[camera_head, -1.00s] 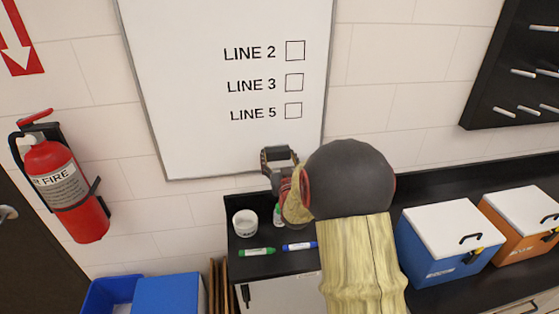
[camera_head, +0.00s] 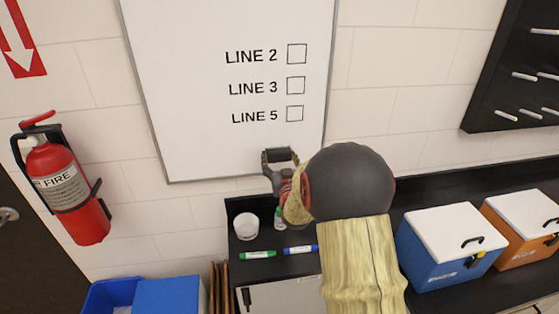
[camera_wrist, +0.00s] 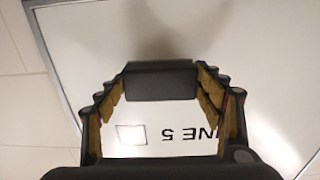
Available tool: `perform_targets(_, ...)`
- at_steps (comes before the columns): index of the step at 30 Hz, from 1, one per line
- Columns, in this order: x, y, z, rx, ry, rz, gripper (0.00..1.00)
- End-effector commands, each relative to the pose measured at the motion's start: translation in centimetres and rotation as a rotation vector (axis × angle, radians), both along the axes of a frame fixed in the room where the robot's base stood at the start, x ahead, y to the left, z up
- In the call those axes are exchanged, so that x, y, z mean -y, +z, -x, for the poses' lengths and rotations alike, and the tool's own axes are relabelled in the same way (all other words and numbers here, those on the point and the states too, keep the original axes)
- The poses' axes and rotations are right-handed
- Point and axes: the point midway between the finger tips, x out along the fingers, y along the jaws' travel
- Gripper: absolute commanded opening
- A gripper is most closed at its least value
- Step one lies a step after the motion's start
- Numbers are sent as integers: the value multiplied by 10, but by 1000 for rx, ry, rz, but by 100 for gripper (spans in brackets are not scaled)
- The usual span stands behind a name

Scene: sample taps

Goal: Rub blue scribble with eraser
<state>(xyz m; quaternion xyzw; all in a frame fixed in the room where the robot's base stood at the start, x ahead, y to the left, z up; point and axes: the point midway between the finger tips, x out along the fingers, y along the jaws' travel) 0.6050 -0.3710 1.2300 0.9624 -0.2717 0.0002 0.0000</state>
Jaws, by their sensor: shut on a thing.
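My gripper (camera_head: 280,160) is shut on a dark block, the eraser (camera_wrist: 160,80), which spans between the two fingers in the wrist view. In the head view the gripper is at the lower edge of the whiteboard (camera_head: 215,130), below the "LINE 5" row. In the wrist view the whiteboard (camera_wrist: 110,25) lies beyond the eraser, with a soft shadow around it; I cannot tell whether they touch. Three printed rows with empty boxes show on the board. No blue scribble is visible in either view; the upper part of the board is out of frame.
Below the board, a black shelf holds a white cup (camera_head: 246,226), a green marker (camera_head: 257,254), a blue marker (camera_head: 300,249) and a small bottle partly hidden by my arm. Blue (camera_head: 450,260) and orange (camera_head: 525,235) coolers stand right. A fire extinguisher (camera_head: 67,190) hangs left.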

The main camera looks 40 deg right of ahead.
Motion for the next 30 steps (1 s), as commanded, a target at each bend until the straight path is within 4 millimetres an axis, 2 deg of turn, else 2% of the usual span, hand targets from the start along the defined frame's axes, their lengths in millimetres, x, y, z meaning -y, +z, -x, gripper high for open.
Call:
perform_targets(24, 8, -1, -13, 0, 0, 0, 47)
perform_targets(30, 14, -1, -8, 0, -2, 0, 47)
